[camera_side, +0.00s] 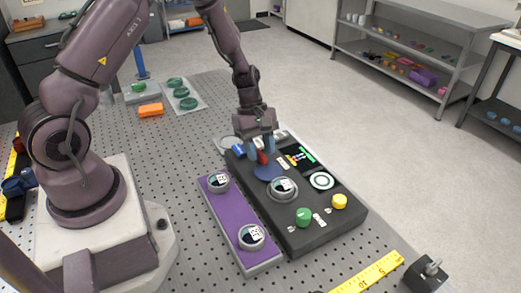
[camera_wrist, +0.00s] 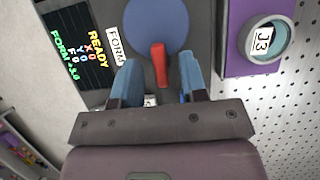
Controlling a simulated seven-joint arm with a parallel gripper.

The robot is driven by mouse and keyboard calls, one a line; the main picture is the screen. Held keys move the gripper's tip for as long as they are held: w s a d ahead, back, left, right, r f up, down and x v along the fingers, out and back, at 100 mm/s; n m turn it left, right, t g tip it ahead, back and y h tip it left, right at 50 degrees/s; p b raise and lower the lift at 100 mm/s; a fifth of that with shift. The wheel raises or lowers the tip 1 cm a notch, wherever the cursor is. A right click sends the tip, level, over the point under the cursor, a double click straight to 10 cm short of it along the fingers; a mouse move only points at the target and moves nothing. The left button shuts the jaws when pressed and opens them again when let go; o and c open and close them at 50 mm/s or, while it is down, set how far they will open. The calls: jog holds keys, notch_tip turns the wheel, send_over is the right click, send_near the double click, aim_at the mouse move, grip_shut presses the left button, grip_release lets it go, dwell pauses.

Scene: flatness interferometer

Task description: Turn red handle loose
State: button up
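The red handle (camera_wrist: 158,66) lies on a blue disc (camera_wrist: 155,24) set in the dark instrument box. In the side view the handle (camera_side: 262,157) is partly hidden by my fingers, and the blue disc (camera_side: 268,173) shows in front of it. My gripper (camera_wrist: 160,62) is pointed down over the handle, with its blue fingers spread, one on each side. Gaps show between the handle and both fingers in the wrist view. In the side view my gripper (camera_side: 261,149) is low over the far left part of the box.
The dark box (camera_side: 325,222) carries a lit screen (camera_side: 298,158), a round mount (camera_side: 283,187), a white ring (camera_side: 321,181), a green knob (camera_side: 304,216) and a yellow knob (camera_side: 340,201). A purple tray (camera_side: 232,221) with two labelled round pieces adjoins its left side.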

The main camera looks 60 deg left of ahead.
jog(key=shift+d+f, duration=0.15)
jog(key=shift+f, duration=0.15)
grip_shut()
